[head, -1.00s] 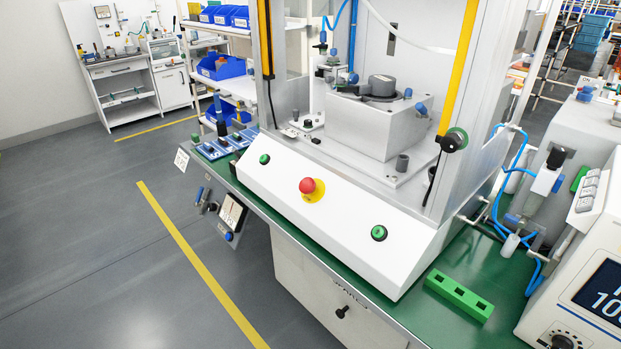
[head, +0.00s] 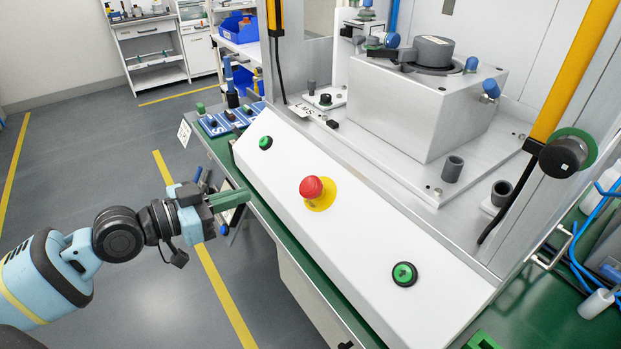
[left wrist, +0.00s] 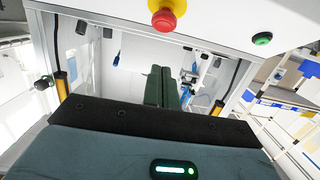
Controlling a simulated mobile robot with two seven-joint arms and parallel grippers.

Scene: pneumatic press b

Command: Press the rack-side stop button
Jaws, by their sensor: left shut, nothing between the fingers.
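A red mushroom button (head: 312,187) on a yellow disc sits mid-panel on the white sloped control panel (head: 345,240). A green button (head: 265,142) is at the panel's far left end, on the side of the blue-bin rack, and another green button (head: 404,273) is at the near right end. My left gripper (head: 246,196) is shut and empty, left of the red button and beside the panel's front edge, apart from the buttons. The left wrist view shows its closed fingers (left wrist: 161,88), the red button (left wrist: 165,14) and one green button (left wrist: 262,38). My right gripper is not in view.
The press column (head: 575,75) and metal block (head: 425,110) stand behind the panel. Blue modules (head: 228,120) lie left of it on the green bench. A rack with blue bins (head: 240,27) stands behind. The grey floor at left is open.

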